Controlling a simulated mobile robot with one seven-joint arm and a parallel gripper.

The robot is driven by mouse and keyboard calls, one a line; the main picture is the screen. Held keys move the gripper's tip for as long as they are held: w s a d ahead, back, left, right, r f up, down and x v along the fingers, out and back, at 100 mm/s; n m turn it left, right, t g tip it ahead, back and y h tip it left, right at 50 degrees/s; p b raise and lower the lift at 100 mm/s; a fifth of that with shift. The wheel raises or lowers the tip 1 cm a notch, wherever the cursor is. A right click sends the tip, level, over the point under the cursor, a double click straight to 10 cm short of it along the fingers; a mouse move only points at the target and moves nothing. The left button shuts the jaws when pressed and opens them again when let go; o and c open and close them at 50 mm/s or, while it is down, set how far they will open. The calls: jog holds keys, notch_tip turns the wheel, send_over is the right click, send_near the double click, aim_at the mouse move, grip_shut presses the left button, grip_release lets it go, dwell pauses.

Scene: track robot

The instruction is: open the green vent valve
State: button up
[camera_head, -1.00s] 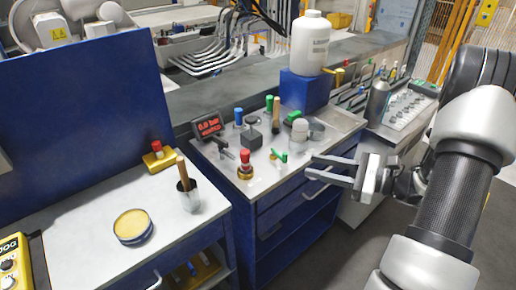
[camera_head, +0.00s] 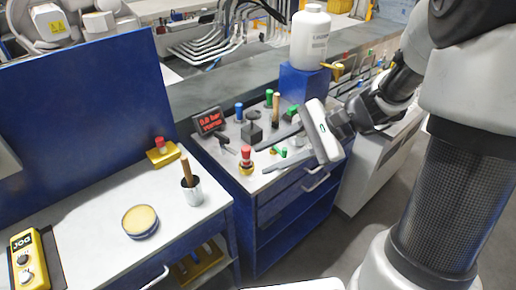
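A small green valve handle (camera_head: 281,151) shows on the grey top of the blue cabinet, between the two fingers of my gripper in this view. My gripper (camera_head: 262,160) is open, with its long grey fingers pointing left across the cabinet top. One finger passes behind the green handle in the picture and the other in front of it. I cannot tell whether either finger touches it. The gripper hides part of the cabinet top around the valve. A gauge (camera_head: 209,122) with red digits stands at the cabinet's back left; its text is too small to read surely.
A red-topped knob (camera_head: 246,157) on a yellow base stands just left of the fingertips. Several coloured handles crowd behind the gripper. A white bottle (camera_head: 310,38) stands on a blue block (camera_head: 303,88). A left-hand bench (camera_head: 95,212) holds a cup and a yellow-topped tin.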

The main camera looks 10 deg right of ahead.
jog(key=s+a+r+n+g+h+p, duration=0.1)
jog(key=s+a+r+n+h, duration=0.1)
jog(key=s+a+r+n, duration=0.1)
jog(key=shift+s+r+n+h+p, duration=0.4)
jog(key=shift+s+n, duration=0.05)
jog(key=shift+n, duration=0.25)
